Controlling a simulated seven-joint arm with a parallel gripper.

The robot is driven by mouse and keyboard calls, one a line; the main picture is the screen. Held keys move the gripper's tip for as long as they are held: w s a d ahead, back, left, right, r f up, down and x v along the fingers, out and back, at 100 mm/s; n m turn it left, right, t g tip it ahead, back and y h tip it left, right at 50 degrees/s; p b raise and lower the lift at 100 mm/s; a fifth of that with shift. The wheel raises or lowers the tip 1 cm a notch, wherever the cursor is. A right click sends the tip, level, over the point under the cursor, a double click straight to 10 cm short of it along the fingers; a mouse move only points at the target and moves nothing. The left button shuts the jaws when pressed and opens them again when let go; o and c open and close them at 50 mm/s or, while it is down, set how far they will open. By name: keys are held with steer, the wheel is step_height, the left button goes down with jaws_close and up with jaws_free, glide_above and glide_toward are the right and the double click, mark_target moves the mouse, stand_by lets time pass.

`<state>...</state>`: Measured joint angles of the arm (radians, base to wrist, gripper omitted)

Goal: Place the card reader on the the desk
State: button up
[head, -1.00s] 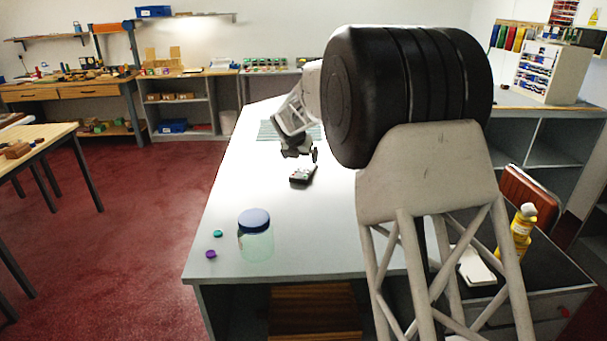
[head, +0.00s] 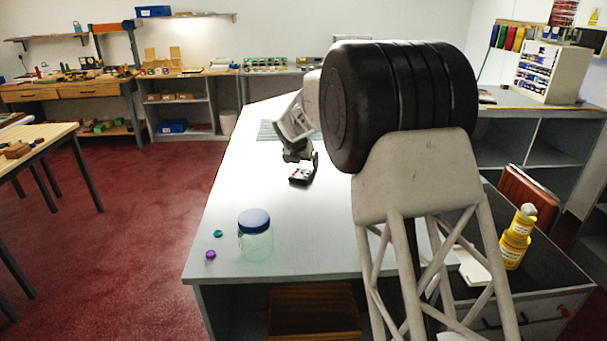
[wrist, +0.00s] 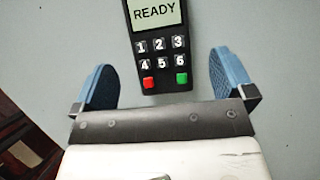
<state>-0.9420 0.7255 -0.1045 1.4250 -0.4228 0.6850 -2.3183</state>
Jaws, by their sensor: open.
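The card reader (head: 301,176) is a small black device with a grey screen reading READY, white number keys and red and green keys. It lies face up on the pale counter (head: 225,200). In the wrist view the card reader (wrist: 160,75) is between and beyond the blue fingertips, with its upper end cut off by the frame. My gripper (wrist: 160,82) is open and empty, with a finger to each side of the reader's lower end. In the head view my gripper (head: 302,158) is just above and behind the reader. A dark-topped desk (head: 548,268) with drawers stands at the lower right.
A blue-lidded jar (head: 255,235), a teal cap (head: 218,233) and a purple cap (head: 210,254) stand on the counter's near left. A yellow bottle (head: 515,240) and a white item (head: 470,267), partly hidden by my arm, are on the dark desk. An orange-brown chair (head: 527,200) is behind it.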

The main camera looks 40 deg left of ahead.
mark_target(304, 169)
steer(key=shift+x, duration=2.45)
steer(key=shift+s+f, duration=0.1)
steer(key=shift+s, duration=0.1)
steer(key=c, duration=1.1)
steer(key=shift+r, duration=1.9)
steer(key=shift+s+d+r, duration=0.2)
steer(key=shift+s+d, duration=1.5)
steer(key=shift+d, duration=0.35)
steer(key=shift+s+d+r, duration=0.25)
steer(key=shift+s+d, duration=1.45)
steer(key=shift+d, duration=0.4)
steer(key=shift+s+d+r, duration=0.2)
steer(key=shift+s+d, duration=1.5)
steer(key=shift+d, duration=0.35)
